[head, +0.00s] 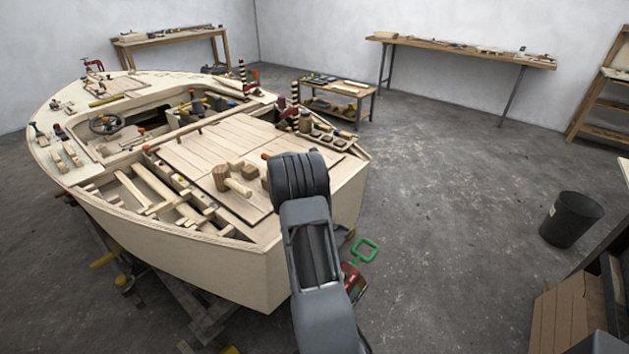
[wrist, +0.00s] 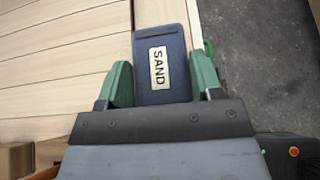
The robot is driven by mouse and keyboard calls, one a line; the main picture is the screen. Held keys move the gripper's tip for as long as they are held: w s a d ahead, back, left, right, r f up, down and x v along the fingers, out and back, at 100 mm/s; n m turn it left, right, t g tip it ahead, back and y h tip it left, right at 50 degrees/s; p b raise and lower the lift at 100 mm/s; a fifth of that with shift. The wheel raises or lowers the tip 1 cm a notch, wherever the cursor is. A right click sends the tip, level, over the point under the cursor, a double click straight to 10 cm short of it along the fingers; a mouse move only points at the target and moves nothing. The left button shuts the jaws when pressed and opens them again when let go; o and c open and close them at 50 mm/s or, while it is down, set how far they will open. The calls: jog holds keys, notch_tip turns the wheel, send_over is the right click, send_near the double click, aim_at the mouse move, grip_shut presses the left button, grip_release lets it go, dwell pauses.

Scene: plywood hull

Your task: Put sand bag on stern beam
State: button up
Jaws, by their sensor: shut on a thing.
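The sand bag (wrist: 161,64) is a dark blue block with a pale "SAND" label, seen in the wrist view. My gripper (wrist: 163,80) is shut on it, with a green finger on each side. The bag is over or on pale planks near the hull's edge; I cannot tell whether it touches them. In the head view my arm hides the gripper and bag. The pale stern end of the hull (head: 345,203) shows to the right of my arm. The stern beam cannot be told apart clearly from the planking there.
A wooden mallet (head: 235,181) and blocks lie on the deck left of my arm. Cans and small trays (head: 320,133) stand beyond it. A black bin (head: 571,218) stands on the floor at right. Open floor lies between hull and bin.

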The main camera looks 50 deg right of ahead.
jog(key=shift+f, duration=0.15)
jog(key=shift+f, duration=0.15)
jog(key=o, duration=1.3)
